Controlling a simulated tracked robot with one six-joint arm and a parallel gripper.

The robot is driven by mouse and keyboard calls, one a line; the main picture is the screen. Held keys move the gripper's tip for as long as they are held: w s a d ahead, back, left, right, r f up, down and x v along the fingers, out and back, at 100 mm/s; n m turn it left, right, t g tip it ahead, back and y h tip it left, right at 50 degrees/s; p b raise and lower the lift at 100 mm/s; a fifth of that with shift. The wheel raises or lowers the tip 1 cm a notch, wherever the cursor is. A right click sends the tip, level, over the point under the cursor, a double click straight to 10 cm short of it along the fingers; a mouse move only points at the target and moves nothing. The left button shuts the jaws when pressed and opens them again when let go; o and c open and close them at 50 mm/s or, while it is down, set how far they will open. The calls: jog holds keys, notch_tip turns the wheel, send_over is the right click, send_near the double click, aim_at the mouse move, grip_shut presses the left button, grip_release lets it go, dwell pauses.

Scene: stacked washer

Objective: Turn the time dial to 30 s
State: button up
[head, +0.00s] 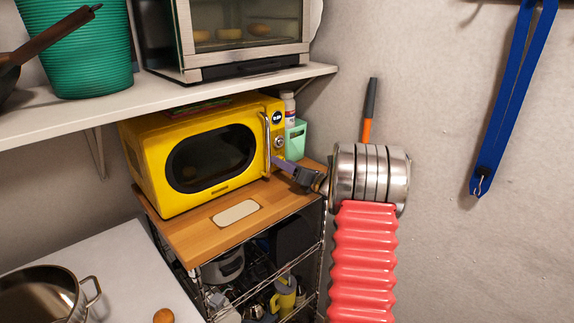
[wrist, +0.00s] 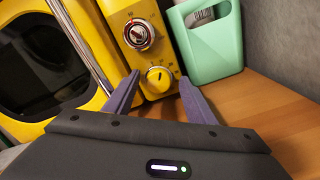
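The yellow microwave (head: 190,150) stands on a wooden shelf top. Its control panel has two dials. In the head view my gripper (head: 281,163) is at the panel's lower part.
A mint green holder (wrist: 209,40) with a bottle stands just right of the microwave. The door handle (head: 267,145) is left of the panel. The wooden top (head: 185,237) is clear in front, apart from a pale plate. A white shelf (head: 60,117) hangs above.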

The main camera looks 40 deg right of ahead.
jog(key=s, duration=1.3)
jog(key=shift+s+d, duration=0.15)
jog(key=shift+s, duration=0.25)
jog(key=shift+o, duration=0.2)
jog(key=shift+f, duration=0.15)
jog(key=n, duration=0.6)
jog(key=shift+w+f, duration=0.1)
jog(key=shift+f, duration=0.05)
jog(key=shift+w, duration=0.1)
jog(key=w, duration=1.3)
jog(key=shift+w+a, duration=0.3)
jog(key=shift+w, duration=0.05)
